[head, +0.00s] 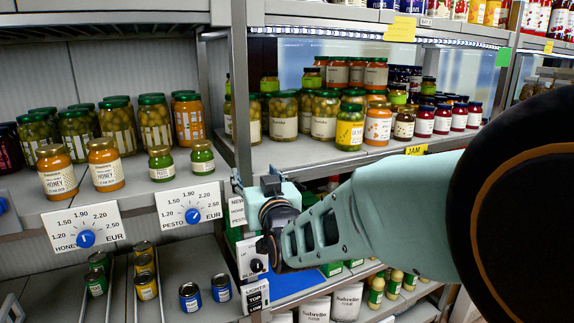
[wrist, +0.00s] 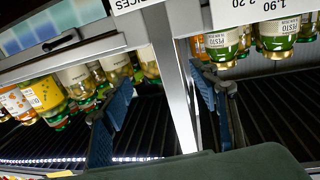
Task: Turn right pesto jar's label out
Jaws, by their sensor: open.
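In the wrist view, which looks upside down, the right pesto jar (wrist: 222,44) is nearer the post and the left one (wrist: 278,34) is farther right. My gripper (head: 257,178) is open and empty, right of the jars. Its fingers (wrist: 163,86) appear either side of the post.
The metal post (head: 241,90) separates the pesto shelf from the jam shelf. Honey jars (head: 106,164) stand left of the pesto, with taller pickle jars behind. A pesto price dial (head: 190,206) hangs below the shelf edge. Open space lies in front of the pesto jars.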

